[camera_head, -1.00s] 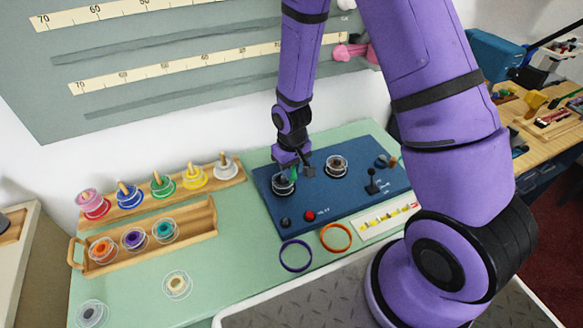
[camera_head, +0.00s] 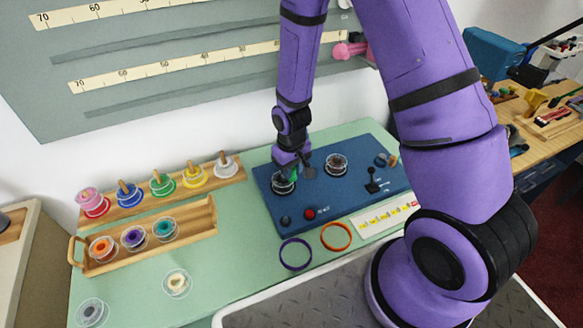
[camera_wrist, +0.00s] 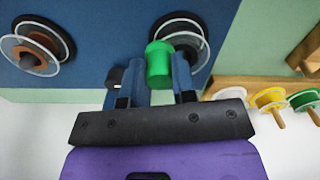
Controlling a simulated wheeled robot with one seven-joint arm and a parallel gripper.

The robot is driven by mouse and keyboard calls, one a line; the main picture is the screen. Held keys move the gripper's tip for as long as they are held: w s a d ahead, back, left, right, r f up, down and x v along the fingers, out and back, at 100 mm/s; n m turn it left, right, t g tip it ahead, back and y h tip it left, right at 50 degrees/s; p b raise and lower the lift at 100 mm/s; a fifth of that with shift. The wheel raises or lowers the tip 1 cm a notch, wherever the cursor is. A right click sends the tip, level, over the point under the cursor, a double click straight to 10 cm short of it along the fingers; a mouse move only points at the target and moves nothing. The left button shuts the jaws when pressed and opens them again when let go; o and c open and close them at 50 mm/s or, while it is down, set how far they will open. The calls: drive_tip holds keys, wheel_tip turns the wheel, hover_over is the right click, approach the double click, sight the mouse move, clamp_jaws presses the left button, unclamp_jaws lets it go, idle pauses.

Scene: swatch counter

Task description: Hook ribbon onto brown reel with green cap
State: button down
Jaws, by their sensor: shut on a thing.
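My gripper (camera_wrist: 158,80) is shut on a green cap (camera_wrist: 158,62). In the head view my gripper (camera_head: 294,170) is over the left reel (camera_head: 283,184) on the blue board, with a bit of green at its tip. In the wrist view that reel (camera_wrist: 196,35) is partly hidden behind the cap; I cannot tell whether the cap touches it. The brown reel (camera_head: 337,165), with a brown centre and clear flange, sits to the right on the same board. It also shows at the left of the wrist view (camera_wrist: 38,50). I cannot make out a loose ribbon end.
The blue board (camera_head: 340,198) carries a red button (camera_head: 310,214) and a small black lever (camera_head: 372,184). A purple ring (camera_head: 296,254) and an orange ring (camera_head: 336,237) lie in front. Wooden racks (camera_head: 208,212) with several coloured spools stand left. The green counter (camera_head: 235,262) is clear between.

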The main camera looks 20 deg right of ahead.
drive_tip(key=shift+s+f, duration=0.4)
drive_tip(key=shift+f, duration=0.05)
idle(1.3)
drive_tip(key=shift+w+r, duration=0.2)
drive_tip(key=shift+r, duration=0.25)
drive_tip(key=shift+w+r, duration=0.15)
drive_tip(key=shift+r, duration=1.85)
drive_tip(key=w+d+r, duration=0.1)
drive_tip(key=d+r, duration=0.3)
drive_tip(key=d, duration=1.1)
hover_over(337, 157)
drive_tip(key=shift+f, duration=2.65)
drive_tip(key=shift+f, duration=1.25)
